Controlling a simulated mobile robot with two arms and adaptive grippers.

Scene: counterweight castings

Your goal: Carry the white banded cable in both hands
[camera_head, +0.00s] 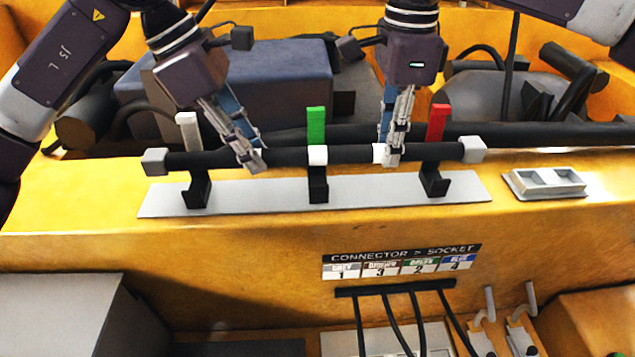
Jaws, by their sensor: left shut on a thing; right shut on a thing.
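The cable (285,156) is a straight black length with white bands (318,155) and a light grey block at each end. It runs left to right along three black hooks, level with them; I cannot tell whether it rests in them or is just clear. The hooks carry a white tab (188,132), a green tab (316,126) and a red tab (437,123). My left gripper (253,161) is shut on the cable between the white and green tabs. My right gripper (391,158) is shut on it between the green and red tabs, beside a white band.
The hooks stand on a grey plate (255,199) on the yellow ledge. A grey two-cell socket (549,182) lies to its right. A connector label (401,262) and hanging black leads (390,320) are below. Dark hoses and machinery (290,75) fill the space behind.

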